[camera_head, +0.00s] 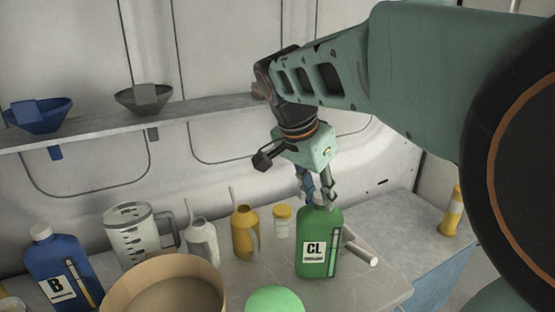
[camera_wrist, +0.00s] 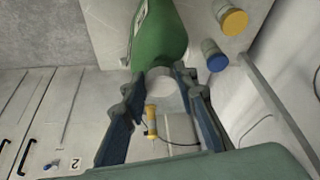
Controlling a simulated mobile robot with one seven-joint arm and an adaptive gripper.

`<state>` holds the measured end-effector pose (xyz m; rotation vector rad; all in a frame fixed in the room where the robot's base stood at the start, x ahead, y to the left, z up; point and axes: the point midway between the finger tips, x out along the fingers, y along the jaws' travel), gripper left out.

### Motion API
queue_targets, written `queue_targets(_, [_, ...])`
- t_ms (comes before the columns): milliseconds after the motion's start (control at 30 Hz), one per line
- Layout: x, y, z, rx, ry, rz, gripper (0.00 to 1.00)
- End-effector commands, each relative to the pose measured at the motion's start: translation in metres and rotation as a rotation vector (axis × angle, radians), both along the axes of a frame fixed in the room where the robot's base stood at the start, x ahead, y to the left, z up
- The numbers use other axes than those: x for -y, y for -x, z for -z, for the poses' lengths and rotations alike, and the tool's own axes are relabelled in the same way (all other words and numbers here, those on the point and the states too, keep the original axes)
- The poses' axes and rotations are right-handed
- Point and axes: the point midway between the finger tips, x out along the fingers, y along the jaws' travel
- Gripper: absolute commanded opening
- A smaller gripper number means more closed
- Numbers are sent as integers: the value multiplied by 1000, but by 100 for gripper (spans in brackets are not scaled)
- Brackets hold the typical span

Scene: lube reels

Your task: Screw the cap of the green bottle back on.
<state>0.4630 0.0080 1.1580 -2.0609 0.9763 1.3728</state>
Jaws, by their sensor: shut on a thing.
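The green bottle (camera_head: 318,250), labelled CL, stands upright on the worktop in the head view. It also fills the top of the wrist view (camera_wrist: 160,35). My gripper (camera_head: 318,198) points down at the top of this bottle. In the wrist view the fingers (camera_wrist: 162,78) close on both sides of a white cap (camera_wrist: 160,83) at the bottle's mouth. The cap lines up with the neck and seems to touch it. The fingers hide the join, so I cannot tell how far it is threaded.
A yellow-lidded jar (camera_head: 282,222), a yellow can (camera_head: 245,232) and a grey can (camera_head: 202,242) stand left of the bottle. A white cylinder (camera_head: 360,248) lies close on its right. A tan round container (camera_head: 165,290) and a green dome (camera_head: 275,301) are in front.

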Motion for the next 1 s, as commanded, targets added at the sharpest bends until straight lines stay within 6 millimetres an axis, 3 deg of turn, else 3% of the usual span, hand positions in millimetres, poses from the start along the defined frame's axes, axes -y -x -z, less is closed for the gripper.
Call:
queue_targets(167, [-1,-2,-1,2,-1,58,8])
queue_targets(533, [-2,-5,-2,2,0,409,8])
queue_targets(1000, [-2,-6,-2,1,-1,495,8])
